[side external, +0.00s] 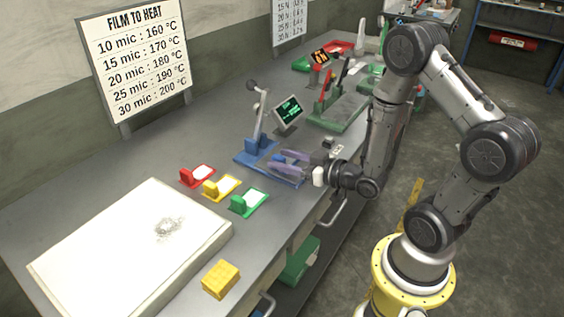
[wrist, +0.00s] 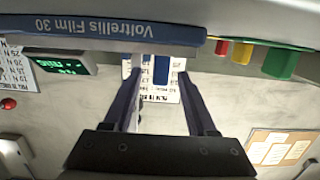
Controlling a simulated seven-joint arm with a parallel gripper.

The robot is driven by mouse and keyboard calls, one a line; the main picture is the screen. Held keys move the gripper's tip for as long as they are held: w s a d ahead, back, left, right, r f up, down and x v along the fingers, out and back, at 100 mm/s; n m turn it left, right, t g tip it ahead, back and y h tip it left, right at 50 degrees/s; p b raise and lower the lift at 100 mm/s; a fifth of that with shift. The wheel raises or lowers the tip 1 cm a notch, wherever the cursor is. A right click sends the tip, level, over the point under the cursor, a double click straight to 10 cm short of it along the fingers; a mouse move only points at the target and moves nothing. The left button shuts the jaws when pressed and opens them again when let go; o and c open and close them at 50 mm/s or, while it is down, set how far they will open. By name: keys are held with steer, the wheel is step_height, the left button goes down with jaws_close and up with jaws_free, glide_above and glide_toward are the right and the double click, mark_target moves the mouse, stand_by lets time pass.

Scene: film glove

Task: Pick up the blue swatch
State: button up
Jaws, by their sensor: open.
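My gripper (side external: 275,161) reaches in from the right over the blue base (side external: 245,160) of a stand with an upright lever, its two fingers apart. In the wrist view my gripper (wrist: 160,72) is open, with its fingers pointing up the picture and nothing visibly clamped. A blue bar (wrist: 100,32) lettered "Voltrellis Film 30", upside down, crosses above the fingertips. A narrow blue upright (wrist: 161,67) shows between the fingertips. I cannot make out a separate blue swatch for certain; the fingers cover part of that area in the side view.
Red (side external: 196,176), yellow (side external: 220,187) and green (side external: 249,202) tabbed cards lie left of the blue base. A small screen (side external: 287,112) stands behind. A large white slab (side external: 130,250) and a yellow block (side external: 221,279) are in front. A green device (side external: 338,112) stands farther back.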

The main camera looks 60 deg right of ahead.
steer(key=shift+w, duration=0.1)
jaws_close()
stand_by(0.5)
